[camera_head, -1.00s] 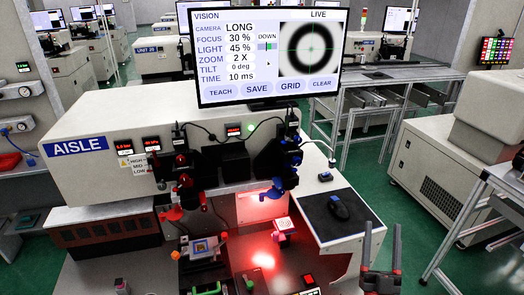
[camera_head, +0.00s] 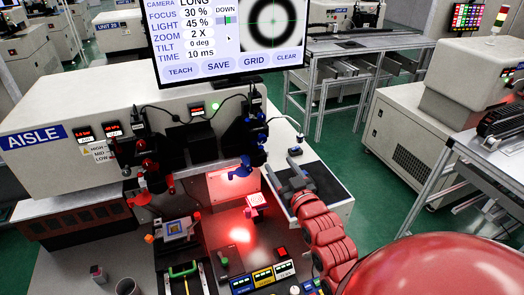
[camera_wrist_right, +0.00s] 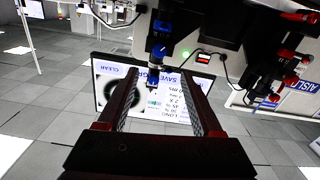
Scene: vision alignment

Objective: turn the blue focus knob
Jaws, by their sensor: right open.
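A dark camera unit (camera_head: 240,138) with blue parts stands at the right of the bench. A blue knob-like part (camera_head: 242,169) sticks out at its lower end; which blue part is the focus knob I cannot tell. In the right wrist view a blue part (camera_wrist_right: 158,51) shows beyond the fingertips, roughly centred between them. My right gripper (camera_head: 282,169) is open and empty, to the right of the camera unit and apart from it. Its two fingers also frame the right wrist view (camera_wrist_right: 161,80). My left gripper is not in view.
The monitor (camera_head: 228,50) reads FOCUS 30 % beside a blurred ring. A second camera unit with red parts (camera_head: 152,178) stands to the left. A black mouse pad (camera_head: 335,190) lies under my right arm. Cables (camera_head: 182,112) run behind the units.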

